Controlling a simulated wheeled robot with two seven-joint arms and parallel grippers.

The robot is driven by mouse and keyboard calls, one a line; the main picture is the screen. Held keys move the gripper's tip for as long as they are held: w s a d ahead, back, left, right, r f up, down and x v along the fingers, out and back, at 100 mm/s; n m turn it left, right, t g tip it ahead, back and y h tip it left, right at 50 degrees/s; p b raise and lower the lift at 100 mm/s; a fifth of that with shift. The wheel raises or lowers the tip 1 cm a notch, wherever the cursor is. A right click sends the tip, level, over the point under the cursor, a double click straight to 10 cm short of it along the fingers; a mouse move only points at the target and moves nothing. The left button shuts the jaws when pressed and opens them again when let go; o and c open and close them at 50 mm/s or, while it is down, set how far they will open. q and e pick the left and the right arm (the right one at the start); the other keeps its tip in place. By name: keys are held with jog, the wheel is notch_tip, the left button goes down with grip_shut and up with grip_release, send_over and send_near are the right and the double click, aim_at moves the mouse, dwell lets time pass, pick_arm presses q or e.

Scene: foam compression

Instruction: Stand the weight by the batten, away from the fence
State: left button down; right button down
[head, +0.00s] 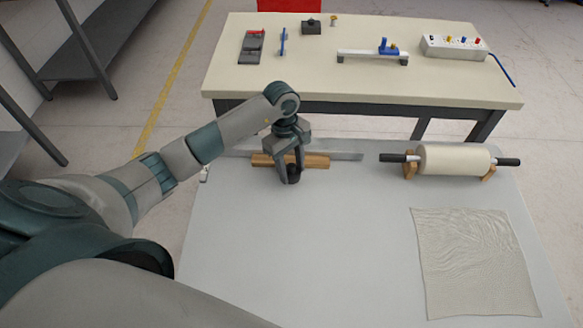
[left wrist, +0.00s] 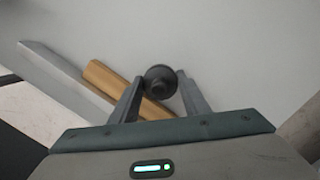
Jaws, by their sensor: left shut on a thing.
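The weight (left wrist: 160,80) is a dark round piece between the fingers of my left gripper (head: 292,172). It also shows in the head view (head: 293,176) as a small black form at the fingertips, close to the table top. My left gripper is shut on it. The batten (head: 316,160) is a wooden bar lying just behind the weight; it also shows in the left wrist view (left wrist: 103,77). The fence (head: 346,156) is a grey metal strip behind the batten; it also shows in the left wrist view (left wrist: 60,70). I cannot tell whether the weight touches the table. My right gripper is out of view.
A roller (head: 452,159) on wooden cradles stands at the back right of the grey table (head: 300,255). A wrinkled cloth sheet (head: 470,262) lies at the front right. The table's middle is clear. A cream bench (head: 370,83) with several tools stands beyond.

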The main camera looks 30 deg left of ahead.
pick_arm(q)
jog(key=shift+f, duration=0.4)
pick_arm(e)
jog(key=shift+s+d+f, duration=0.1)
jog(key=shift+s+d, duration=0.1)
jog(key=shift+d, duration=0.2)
pick_arm(q)
jog(key=shift+f, duration=0.1)
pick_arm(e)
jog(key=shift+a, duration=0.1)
pick_arm(q)
jog(key=c, duration=1.3)
grip_release()
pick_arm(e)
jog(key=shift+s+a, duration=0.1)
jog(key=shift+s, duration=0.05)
